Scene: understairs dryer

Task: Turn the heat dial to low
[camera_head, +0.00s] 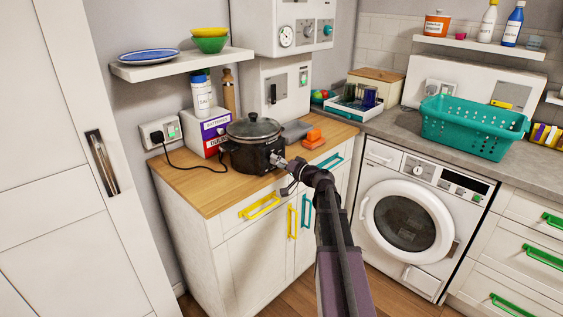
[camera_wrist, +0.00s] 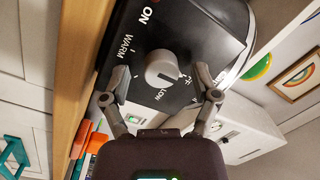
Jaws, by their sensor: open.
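The black slow cooker (camera_head: 254,146) with a glass lid stands on the wooden counter. Its round grey heat dial (camera_wrist: 163,68) shows in the wrist view on the black front panel. WARM is printed to its left and LOW just below it; other lettering on the right is partly hidden by a finger. A dark mark on the dial points toward the lower right, but I cannot tell the exact setting. My gripper (camera_wrist: 163,82) is open, its fingers on either side of the dial and apart from it. In the head view my gripper (camera_head: 284,164) is at the cooker's front.
A white and red box (camera_head: 208,134) stands left of the cooker, near a wall socket (camera_head: 160,132) with a black cord. An orange item (camera_head: 314,138) lies to the right. A shelf (camera_head: 183,66) hangs above. Yellow handles (camera_head: 259,207) stick out below the counter.

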